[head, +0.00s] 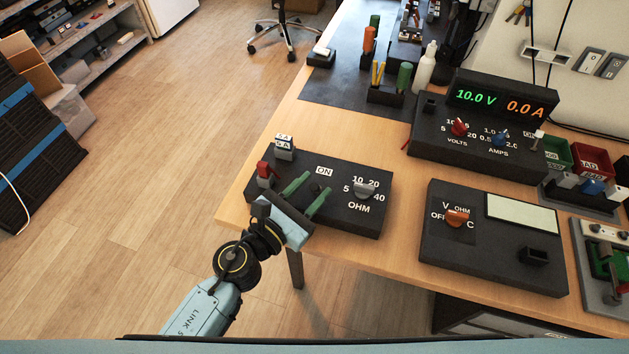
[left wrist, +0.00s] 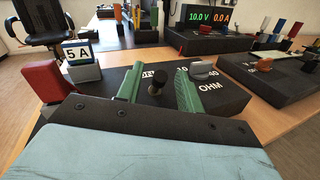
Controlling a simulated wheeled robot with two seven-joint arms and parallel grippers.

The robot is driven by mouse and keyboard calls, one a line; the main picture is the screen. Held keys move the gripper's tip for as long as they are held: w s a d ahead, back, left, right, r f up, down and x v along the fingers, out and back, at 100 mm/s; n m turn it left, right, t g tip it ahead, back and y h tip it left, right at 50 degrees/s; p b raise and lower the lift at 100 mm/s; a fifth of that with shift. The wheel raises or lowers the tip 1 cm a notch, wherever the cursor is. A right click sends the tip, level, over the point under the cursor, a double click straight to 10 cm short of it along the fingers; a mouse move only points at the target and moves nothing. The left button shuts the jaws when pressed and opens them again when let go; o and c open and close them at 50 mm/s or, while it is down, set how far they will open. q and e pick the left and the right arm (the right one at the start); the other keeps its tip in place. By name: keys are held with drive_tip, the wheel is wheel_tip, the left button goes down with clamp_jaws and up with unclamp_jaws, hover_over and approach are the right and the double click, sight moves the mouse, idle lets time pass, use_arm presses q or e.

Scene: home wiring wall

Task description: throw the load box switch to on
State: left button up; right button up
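The load box (head: 345,222) is a dark box at the table's left front edge, with ON and OHM lettering and a grey knob (head: 365,190) on top. Its switch (left wrist: 156,87) shows in the left wrist view as a short stalk with a round black tip. My left gripper (head: 316,183) is open above the box. Its two green fingers stand apart on either side of the switch, with gaps, and hold nothing. In the head view the switch is small and dark between the fingers, so its exact position is hard to tell. My right gripper is not in view.
A red connector (head: 265,172) and a 5 A block (head: 284,147) stand at the box's left end. A power supply (head: 470,150) reads 10.0 V and 0.0 A. A meter (head: 490,255) with an orange knob lies to the right. Bare table separates meter and load box.

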use_arm(q)
drive_tip(key=shift+w+d, duration=0.45)
drive_tip(key=shift+w, duration=0.15)
